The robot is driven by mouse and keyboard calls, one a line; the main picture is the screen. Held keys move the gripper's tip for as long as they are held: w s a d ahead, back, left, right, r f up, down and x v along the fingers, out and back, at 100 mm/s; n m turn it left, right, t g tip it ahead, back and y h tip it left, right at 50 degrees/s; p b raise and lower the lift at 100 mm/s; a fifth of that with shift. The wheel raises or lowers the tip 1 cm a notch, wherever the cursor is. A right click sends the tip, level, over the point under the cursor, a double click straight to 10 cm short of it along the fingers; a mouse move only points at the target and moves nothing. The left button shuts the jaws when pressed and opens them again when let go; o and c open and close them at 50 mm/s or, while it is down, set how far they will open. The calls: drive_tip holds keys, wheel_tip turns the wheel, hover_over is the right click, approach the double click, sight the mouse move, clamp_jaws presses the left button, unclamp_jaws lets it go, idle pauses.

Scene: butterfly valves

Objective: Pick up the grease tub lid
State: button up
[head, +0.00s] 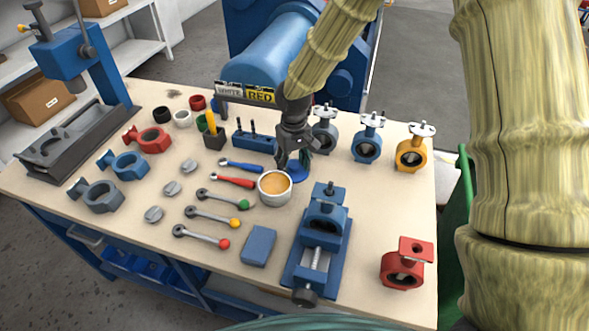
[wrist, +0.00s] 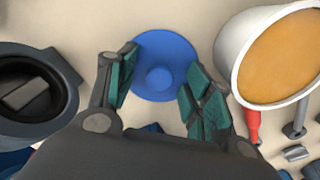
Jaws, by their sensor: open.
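The grease tub lid is a round blue disc with a raised knob in the middle; in the wrist view the lid (wrist: 160,55) lies flat on the bench. In the head view the lid (head: 298,174) shows only partly, behind and below my gripper (head: 293,158). In the wrist view my gripper (wrist: 155,95) is open, with one teal-padded finger on each side of the lid's near part, and nothing is held between them. I cannot tell whether the fingers touch the lid. The open white grease tub (head: 275,187), full of orange-tan grease, stands beside the lid; the tub (wrist: 240,55) is at right in the wrist view.
A blue vise (head: 319,245) stands in front of the lid. Lever handles with coloured ends, such as the red one (head: 234,181), lie to its left. Valve bodies, including a yellow one (head: 411,154), stand to the right and behind. Bare bench (head: 375,200) lies right of the vise.

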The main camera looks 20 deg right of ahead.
drive_tip(key=c, duration=0.9)
